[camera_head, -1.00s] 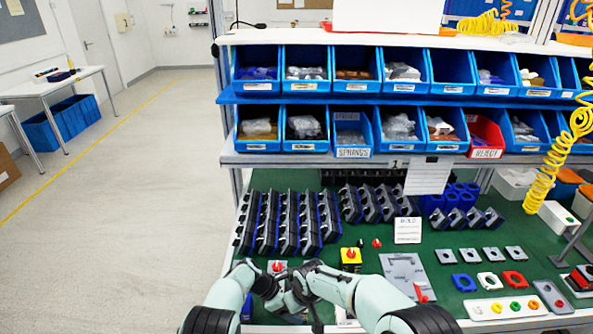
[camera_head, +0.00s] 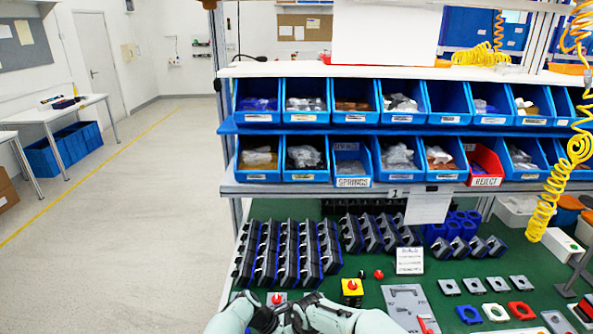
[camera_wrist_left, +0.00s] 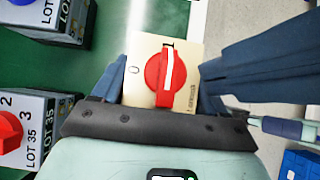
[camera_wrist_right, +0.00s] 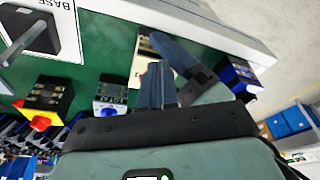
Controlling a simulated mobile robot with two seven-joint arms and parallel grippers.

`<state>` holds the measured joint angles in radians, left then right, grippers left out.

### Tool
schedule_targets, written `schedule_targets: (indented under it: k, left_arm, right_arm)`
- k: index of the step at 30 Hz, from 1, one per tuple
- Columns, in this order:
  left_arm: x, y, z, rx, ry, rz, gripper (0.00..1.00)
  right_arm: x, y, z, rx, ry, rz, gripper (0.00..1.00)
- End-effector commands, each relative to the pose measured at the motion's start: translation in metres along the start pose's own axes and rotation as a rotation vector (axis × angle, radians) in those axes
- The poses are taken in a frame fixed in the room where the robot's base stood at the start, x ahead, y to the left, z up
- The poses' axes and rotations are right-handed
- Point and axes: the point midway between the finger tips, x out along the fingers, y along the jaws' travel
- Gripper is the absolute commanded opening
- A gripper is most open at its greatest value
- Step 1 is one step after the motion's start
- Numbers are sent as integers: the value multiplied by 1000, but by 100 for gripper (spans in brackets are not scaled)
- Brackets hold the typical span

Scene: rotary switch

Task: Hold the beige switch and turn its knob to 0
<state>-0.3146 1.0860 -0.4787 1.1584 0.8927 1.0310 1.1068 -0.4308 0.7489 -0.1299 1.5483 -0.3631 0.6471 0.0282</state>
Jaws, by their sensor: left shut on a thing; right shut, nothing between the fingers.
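The beige switch (camera_wrist_left: 188,94) has a red knob (camera_wrist_left: 153,72) with a white stripe. In the left wrist view the stripe runs nearly upright toward a partly hidden mark; the 0 label lies left of the knob. My left gripper (camera_wrist_left: 163,62) is shut on the switch body, one finger on each side. In the right wrist view the beige switch (camera_wrist_right: 142,52) is partly covered by fingers. My right gripper (camera_wrist_right: 160,68) is shut and empty close to it; contact cannot be told.
A grey LOT 35 switch (camera_wrist_left: 35,120) stands beside the beige one. A yellow switch (camera_head: 351,290) stands further right in the head view. Rows of dark switches (camera_head: 288,250) fill the green bench behind. Blue bins (camera_head: 258,160) stand on shelves above.

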Motion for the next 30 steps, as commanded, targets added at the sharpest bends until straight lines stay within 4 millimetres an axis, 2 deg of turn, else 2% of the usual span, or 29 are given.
schedule_targets:
  k: [30]
  left_arm:
    - [0,0,0,0,0,0,41]
  right_arm:
    - [1,3,-6,1,0,0,0]
